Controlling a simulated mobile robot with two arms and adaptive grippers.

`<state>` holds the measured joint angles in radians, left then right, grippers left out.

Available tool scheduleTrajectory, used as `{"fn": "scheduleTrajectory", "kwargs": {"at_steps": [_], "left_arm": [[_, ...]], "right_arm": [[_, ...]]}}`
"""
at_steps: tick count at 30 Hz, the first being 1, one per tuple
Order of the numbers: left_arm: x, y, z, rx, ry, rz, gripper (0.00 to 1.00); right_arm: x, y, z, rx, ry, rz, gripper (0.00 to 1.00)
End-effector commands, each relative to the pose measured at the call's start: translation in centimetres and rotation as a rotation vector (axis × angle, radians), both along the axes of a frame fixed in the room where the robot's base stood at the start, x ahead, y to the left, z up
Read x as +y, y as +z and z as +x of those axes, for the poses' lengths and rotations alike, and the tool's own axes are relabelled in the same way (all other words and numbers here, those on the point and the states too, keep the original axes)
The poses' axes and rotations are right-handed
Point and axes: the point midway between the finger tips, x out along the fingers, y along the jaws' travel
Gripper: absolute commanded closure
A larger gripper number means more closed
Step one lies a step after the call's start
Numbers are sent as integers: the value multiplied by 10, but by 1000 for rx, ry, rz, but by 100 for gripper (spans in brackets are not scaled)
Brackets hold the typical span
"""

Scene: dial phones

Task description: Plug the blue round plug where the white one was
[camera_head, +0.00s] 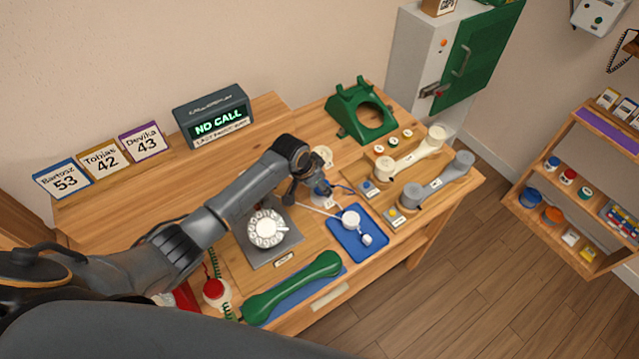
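My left gripper (311,186) is over the middle of the table, beside the rotary dial phone (266,230). The blue round plug (322,188) is at its fingertips, with a blue cord running off to the right. I cannot tell whether the fingers are closed on it or just around it. A small pale plate (327,202) shows just below the plug; whether the plug touches it is unclear. A white round piece (351,219) with a white cord, likely the white plug, lies on the blue tray (375,250). My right gripper is not in view.
A green handset (292,287) lies at the front. A white handset (412,153) and a grey handset (438,180) lie at the right. A green stand (362,110) and the "NO CALL" display (212,117) are at the back. Number cards (100,159) stand at left.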

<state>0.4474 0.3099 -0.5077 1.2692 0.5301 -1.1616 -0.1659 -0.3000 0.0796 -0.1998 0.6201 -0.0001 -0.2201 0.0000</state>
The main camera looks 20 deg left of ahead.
Motion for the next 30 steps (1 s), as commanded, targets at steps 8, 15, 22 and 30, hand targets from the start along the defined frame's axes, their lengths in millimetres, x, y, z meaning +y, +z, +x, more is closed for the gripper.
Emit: {"fn": "scheduleTrajectory", "kwargs": {"at_steps": [8,15,22,30], "left_arm": [[0,-4,0,-1,0,0,83],[0,-4,0,-1,0,0,33],[0,-4,0,-1,0,0,31],[3,7,-3,-3,-1,0,31]], "right_arm": [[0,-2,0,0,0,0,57],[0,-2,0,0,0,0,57],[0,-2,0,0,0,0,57],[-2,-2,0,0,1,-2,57]]}}
